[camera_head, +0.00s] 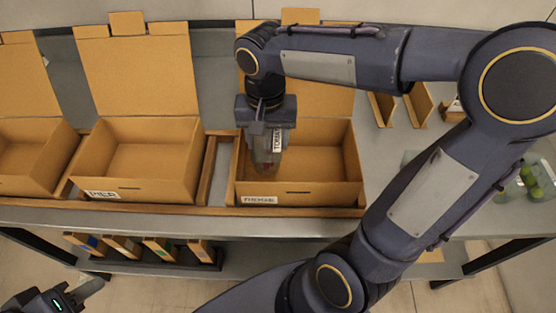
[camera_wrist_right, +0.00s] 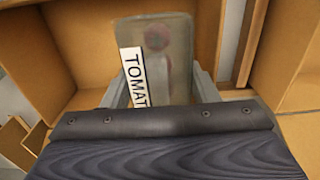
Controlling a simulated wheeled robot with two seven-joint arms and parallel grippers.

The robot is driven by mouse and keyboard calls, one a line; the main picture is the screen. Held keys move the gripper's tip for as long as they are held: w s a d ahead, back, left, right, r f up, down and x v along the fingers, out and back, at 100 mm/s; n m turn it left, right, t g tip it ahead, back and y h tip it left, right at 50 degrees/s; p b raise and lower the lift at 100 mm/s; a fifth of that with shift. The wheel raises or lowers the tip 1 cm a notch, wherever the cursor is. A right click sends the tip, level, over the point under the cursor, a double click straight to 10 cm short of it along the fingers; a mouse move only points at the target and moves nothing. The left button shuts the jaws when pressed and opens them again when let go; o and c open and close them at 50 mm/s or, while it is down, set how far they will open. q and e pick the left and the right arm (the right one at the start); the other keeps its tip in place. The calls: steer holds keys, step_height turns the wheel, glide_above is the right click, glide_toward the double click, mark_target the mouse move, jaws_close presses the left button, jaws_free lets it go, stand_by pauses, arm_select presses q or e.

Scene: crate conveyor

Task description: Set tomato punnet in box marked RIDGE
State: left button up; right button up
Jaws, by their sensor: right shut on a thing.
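My right gripper (camera_head: 266,160) points down and is shut on the tomato punnet (camera_wrist_right: 165,40), a clear pack with a white label reading TOMAT and red shapes inside. In the head view the punnet (camera_head: 270,163) is inside the right open box (camera_head: 320,193); I cannot tell whether it touches the floor. The middle box (camera_head: 150,190) has a label that looks like PIER. The left box (camera_head: 25,185) shows no readable label. My left gripper (camera_head: 85,290) is at the bottom left, partly cut off.
The boxes stand in a row with raised lids behind, wooden rails (camera_head: 215,170) between them. Green fruit in clear packs (camera_head: 537,180) lie at the far right. Small card boxes (camera_head: 145,248) stand on the lower shelf. The middle and left boxes look empty.

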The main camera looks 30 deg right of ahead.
step_height(320, 180, down, 8)
steer(key=shift+r, duration=0.25)
steer(key=shift+f+b, duration=0.15)
steer(key=shift+b, duration=0.25)
steer(key=o, duration=1)
steer(key=shift+r, duration=0.4)
step_height(320, 180, up, 7)
steer(key=shift+r+p, duration=0.1)
steer(key=shift+p, duration=0.35)
